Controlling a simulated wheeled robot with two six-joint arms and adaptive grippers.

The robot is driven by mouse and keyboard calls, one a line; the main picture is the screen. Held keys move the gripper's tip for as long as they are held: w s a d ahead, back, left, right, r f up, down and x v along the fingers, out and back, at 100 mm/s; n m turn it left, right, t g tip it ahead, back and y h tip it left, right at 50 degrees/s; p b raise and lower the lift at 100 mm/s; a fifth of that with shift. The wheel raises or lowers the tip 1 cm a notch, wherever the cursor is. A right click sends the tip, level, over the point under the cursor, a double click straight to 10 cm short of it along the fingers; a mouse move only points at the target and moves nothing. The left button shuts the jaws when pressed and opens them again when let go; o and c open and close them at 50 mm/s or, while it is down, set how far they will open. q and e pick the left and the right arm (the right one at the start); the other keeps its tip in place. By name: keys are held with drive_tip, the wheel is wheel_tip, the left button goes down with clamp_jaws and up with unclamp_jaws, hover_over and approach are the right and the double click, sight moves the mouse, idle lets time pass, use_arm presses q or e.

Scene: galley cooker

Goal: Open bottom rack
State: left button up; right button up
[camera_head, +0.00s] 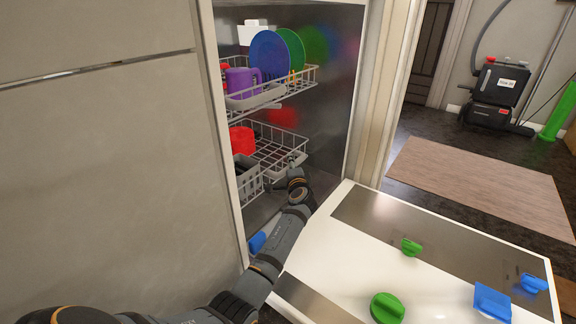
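The bottom rack (282,147) is a grey wire basket low inside the open dishwasher (335,95). It holds a red item (241,140) and a grey cutlery basket (248,181). The rack sits mostly within the cavity, above the lowered door (345,255). My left arm reaches over the door from the lower left. My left gripper (292,163) is at the rack's front right corner, very close to its rim. Its fingers are small and partly merge with the rack, so contact and opening are unclear. My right gripper does not show.
The upper rack (300,80) holds a purple mug (241,80), a blue plate (269,54) and a green plate (293,50). A cabinet front (110,180) stands close on the left.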

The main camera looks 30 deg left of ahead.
use_arm(q)
clamp_jaws()
drive_tip(key=shift+s+d, duration=0.1)
idle(0.3)
